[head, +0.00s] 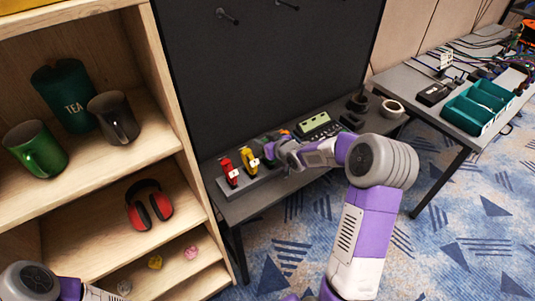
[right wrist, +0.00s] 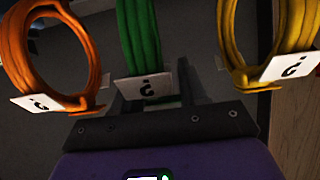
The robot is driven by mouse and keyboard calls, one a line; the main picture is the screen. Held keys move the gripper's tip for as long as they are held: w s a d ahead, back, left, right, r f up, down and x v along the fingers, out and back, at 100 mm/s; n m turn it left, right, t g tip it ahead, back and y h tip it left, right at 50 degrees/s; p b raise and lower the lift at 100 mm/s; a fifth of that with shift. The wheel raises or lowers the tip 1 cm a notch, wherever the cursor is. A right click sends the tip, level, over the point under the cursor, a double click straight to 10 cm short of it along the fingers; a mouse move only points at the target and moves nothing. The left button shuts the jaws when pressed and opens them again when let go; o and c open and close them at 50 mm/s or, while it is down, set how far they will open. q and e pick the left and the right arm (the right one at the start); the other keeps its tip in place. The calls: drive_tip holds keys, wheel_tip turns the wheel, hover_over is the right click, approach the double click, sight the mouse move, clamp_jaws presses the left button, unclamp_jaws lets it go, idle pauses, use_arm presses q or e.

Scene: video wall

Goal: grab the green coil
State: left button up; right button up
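The green coil (right wrist: 140,40) hangs upright at the top middle of the right wrist view, with a white tag (right wrist: 147,87) below it. My right gripper (right wrist: 153,92) has its two fingers apart, one on each side of the green coil's lower end. I cannot tell whether they touch it. In the head view my right gripper (head: 272,153) is at the row of coils on the dark desk and hides most of the green coil. My left arm shows only at the lower left edge; its gripper is out of frame.
An orange coil (right wrist: 45,55) and a yellow coil (right wrist: 268,40) flank the green one closely. A red coil (head: 229,172) stands at the row's left end. A wooden shelf (head: 105,170) with mugs and red earmuffs (head: 149,206) stands left. A dark panel (head: 270,70) rises behind the desk.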

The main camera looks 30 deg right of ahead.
drive_tip(key=c, duration=0.7)
